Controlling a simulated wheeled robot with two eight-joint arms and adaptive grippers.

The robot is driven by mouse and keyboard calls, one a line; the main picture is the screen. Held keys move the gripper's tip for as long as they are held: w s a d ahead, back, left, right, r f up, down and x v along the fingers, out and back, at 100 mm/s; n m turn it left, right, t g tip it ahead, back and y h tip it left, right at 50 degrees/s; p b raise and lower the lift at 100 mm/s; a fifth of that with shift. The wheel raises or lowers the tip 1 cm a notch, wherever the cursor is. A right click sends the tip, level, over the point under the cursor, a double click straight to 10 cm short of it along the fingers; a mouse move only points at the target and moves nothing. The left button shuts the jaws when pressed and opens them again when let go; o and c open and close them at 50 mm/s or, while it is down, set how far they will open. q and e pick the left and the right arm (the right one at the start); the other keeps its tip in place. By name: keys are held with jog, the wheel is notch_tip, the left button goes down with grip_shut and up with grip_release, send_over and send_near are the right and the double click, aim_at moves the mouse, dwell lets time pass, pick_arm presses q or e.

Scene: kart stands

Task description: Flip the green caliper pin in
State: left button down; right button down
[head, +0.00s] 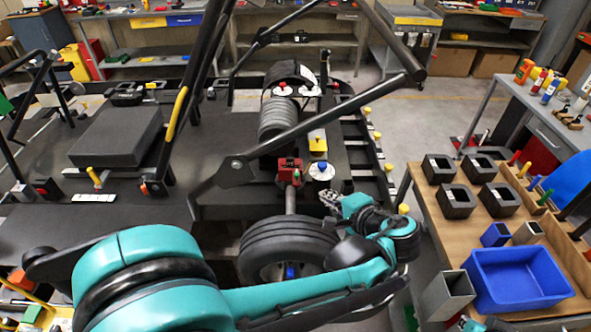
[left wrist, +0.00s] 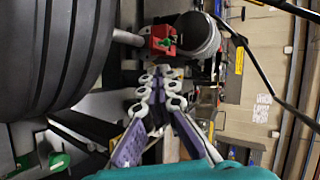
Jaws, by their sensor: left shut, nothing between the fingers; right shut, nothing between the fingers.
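The red caliper (head: 289,170) sits behind the black tyre (head: 287,243). In the left wrist view the red caliper (left wrist: 158,40) is near the top, with the small green pin (left wrist: 165,43) on its face. My left gripper (head: 331,198) is shut and empty, to the right of and nearer than the caliper. In the left wrist view its fingertips (left wrist: 162,78) lie together just below the caliper, apparently apart from it. Only a little of my right gripper (head: 470,323) shows at the bottom edge, far from the caliper.
A yellow block (head: 317,140) and a white disc (head: 322,171) stand close to the caliper. A black diagonal bar (head: 330,118) crosses above it. At the right, a bench holds black square blocks (head: 438,169) and a blue bin (head: 518,280).

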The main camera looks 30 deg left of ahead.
pick_arm(q)
jog(key=b, duration=0.4)
send_near(298, 177)
jog(key=x, duration=0.6)
jog(key=shift+w+a+f, duration=0.15)
jog(key=shift+f, duration=0.1)
jog(key=w+a, duration=0.1)
jog(key=w, duration=0.2)
jog(key=shift+a, duration=0.4)
jog(key=v, duration=1.2)
